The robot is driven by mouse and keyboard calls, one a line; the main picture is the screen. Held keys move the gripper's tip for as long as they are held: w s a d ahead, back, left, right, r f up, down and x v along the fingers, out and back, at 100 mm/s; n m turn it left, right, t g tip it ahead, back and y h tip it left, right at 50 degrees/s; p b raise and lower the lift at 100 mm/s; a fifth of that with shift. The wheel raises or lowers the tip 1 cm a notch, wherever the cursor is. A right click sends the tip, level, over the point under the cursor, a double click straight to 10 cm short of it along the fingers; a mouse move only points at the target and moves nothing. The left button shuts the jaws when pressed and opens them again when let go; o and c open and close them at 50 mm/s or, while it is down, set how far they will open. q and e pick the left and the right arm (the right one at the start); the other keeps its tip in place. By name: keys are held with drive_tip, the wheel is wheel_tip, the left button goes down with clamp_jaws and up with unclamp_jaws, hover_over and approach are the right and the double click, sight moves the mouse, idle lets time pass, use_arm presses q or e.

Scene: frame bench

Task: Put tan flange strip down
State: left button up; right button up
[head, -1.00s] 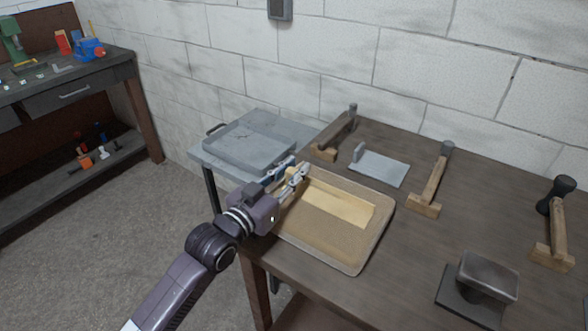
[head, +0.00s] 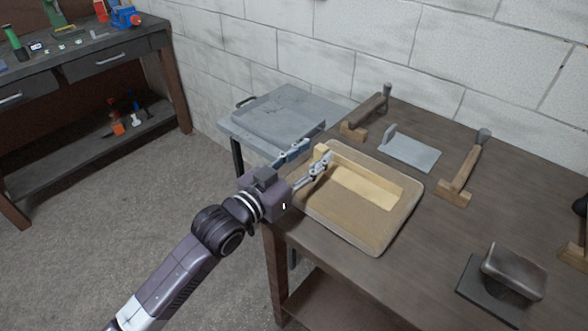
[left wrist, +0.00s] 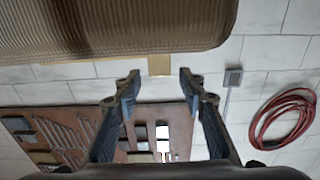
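The tan flange strip (head: 365,187) lies flat in the shallow tan tray (head: 347,222) on the brown table, along the tray's far side. Its raised end (head: 320,152) is at the tray's left corner. My left gripper (head: 312,155) is at that end with its fingers spread apart. In the left wrist view both fingers (left wrist: 159,75) are open with nothing clamped between them. A small tan piece (left wrist: 159,65), likely the strip's end, shows just beyond the fingertips, beside the tray's ribbed underside (left wrist: 110,25). My right gripper is in neither view.
A grey tray (head: 280,122) sits on a side stand left of the table. Behind the tan tray are a grey plate (head: 410,152) and wooden holders (head: 460,175). A dark block on a base (head: 510,272) stands at the right. Table space between is clear.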

use_arm(q)
drive_tip(key=v, duration=0.7)
drive_tip(key=shift+s+a+b, duration=0.25)
drive_tip(key=shift+s+b, duration=0.05)
drive_tip(key=shift+b, duration=0.05)
